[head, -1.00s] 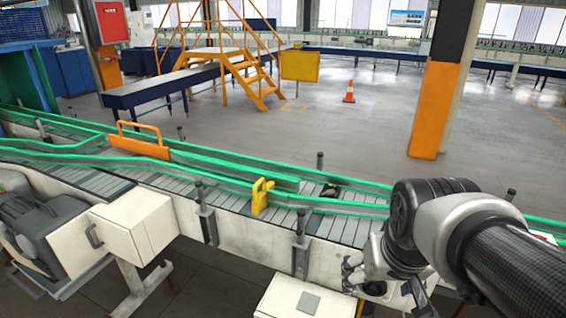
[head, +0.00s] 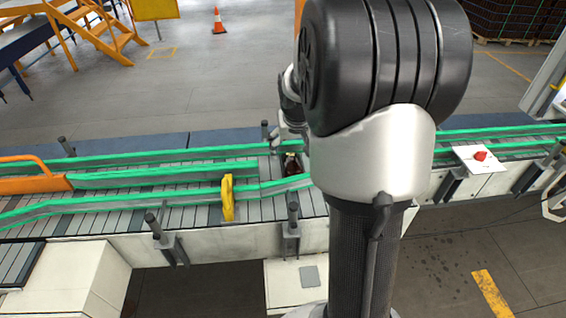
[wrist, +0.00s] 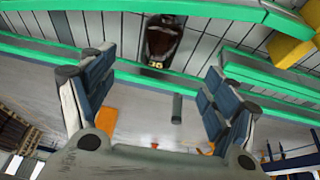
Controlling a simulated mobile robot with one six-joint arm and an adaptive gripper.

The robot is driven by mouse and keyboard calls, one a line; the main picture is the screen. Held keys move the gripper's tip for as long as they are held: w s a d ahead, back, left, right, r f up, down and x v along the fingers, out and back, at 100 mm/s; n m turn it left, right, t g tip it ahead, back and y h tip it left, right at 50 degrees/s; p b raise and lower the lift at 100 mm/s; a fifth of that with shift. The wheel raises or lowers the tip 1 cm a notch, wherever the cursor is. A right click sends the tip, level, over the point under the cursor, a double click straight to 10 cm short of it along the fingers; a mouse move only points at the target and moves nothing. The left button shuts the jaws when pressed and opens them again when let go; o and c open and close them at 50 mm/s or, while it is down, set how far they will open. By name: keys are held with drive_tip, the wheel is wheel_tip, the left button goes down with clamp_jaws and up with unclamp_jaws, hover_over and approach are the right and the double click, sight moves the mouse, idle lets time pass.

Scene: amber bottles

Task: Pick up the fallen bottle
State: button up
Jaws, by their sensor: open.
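A dark bottle (head: 291,165) is on the slatted conveyor between the green rails, just left of my arm in the head view. Its pose is hard to tell there. In the wrist view the dark bottle (wrist: 163,40) shows at the top centre, with a yellow mark at its lower end. My gripper (wrist: 155,72) is open and empty, its two blue-padded fingers spread wide. The bottle appears beyond the fingertips, in line with the gap and apart from both fingers. In the head view my arm hides most of the gripper.
Green guide rails (head: 130,202) run along the conveyor on both sides of the bottle. A yellow bracket (head: 228,198) stands on the near rail, left of the bottle. A panel with a red button (head: 480,157) is to the right. Open floor lies behind the conveyor.

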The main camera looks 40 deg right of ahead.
sight(292, 164)
drive_tip(key=b+x, duration=0.2)
drive_tip(key=x, duration=1.1)
drive_tip(key=shift+w+f+b, duration=0.1)
drive_tip(key=shift+w+b, duration=0.1)
drive_tip(key=shift+b, duration=0.2)
drive_tip(key=c, duration=1.2)
